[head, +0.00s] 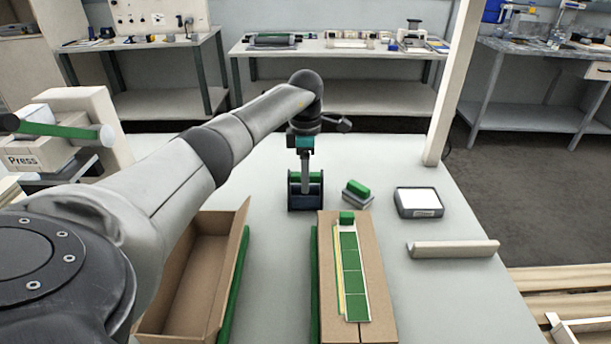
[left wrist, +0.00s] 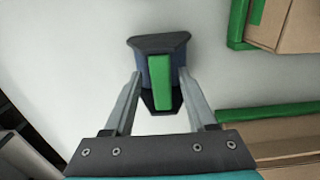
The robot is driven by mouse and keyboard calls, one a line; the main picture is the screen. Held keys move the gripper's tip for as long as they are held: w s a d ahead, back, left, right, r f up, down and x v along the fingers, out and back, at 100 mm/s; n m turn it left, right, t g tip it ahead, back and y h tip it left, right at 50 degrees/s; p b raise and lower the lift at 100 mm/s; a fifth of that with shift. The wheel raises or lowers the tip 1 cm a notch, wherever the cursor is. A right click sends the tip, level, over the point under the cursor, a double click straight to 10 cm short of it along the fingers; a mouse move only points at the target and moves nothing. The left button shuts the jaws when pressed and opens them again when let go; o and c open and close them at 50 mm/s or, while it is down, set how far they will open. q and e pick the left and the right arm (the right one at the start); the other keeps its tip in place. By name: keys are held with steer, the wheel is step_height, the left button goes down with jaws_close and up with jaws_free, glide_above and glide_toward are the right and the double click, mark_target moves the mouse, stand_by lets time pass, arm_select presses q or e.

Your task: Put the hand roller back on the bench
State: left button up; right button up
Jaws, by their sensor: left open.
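A dark blue item with black end plates and a green bar, which looks like the hand roller (head: 305,204), stands on the pale bench (head: 270,265). In the left wrist view the hand roller (left wrist: 161,83) lies between the fingers of my left gripper (left wrist: 160,76). The fingers are spread on either side of it, with the green bar in the middle. I cannot tell whether they touch it. In the head view my left gripper (head: 305,182) points down over it and partly hides it. My right gripper is not in view.
An open cardboard box (head: 185,290) and a closed carton (head: 376,275) with a green strip lie in front. A green-topped block (head: 357,191), a white-topped device (head: 418,202) and a pale bar (head: 453,248) are to the right. A post (head: 455,85) rises behind. The press (head: 50,150) stands left.

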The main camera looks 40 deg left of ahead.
arm_select(q)
step_height(320, 180, up, 13)
steer(key=p, duration=0.2)
stand_by(0.6)
